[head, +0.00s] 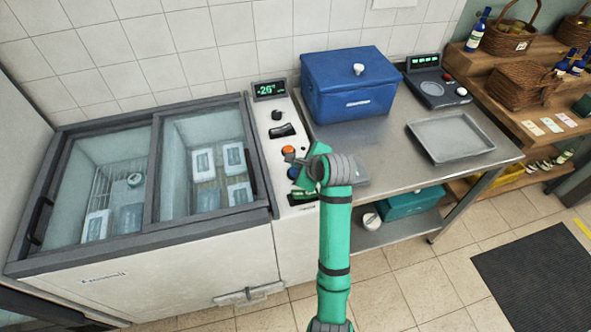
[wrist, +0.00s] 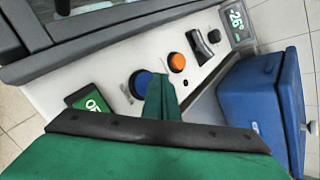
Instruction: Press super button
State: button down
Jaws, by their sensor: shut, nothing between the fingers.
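The white control panel (head: 266,128) stands at the right end of the chest freezer. It carries an orange button (wrist: 177,62) and a blue button (wrist: 140,84); no label naming either as super is readable. In the head view the orange button (head: 288,150) shows just beyond my gripper (head: 298,160), and the blue button (head: 293,173) is partly behind it. In the wrist view my green gripper (wrist: 160,98) is shut and empty, its tip just right of the blue button. I cannot tell whether it touches the panel.
The panel also has a temperature display (head: 269,90), a black rocker switch (head: 282,130) and a small green screen (wrist: 90,101). The glass-topped freezer (head: 150,240) is on the left. A blue cooler box (head: 345,90) and grey tray (head: 448,138) are on the steel table right of it.

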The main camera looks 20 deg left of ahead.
jog(key=shift+s+d, duration=0.1)
jog(key=shift+r, duration=0.15)
jog(key=shift+r, duration=2.4)
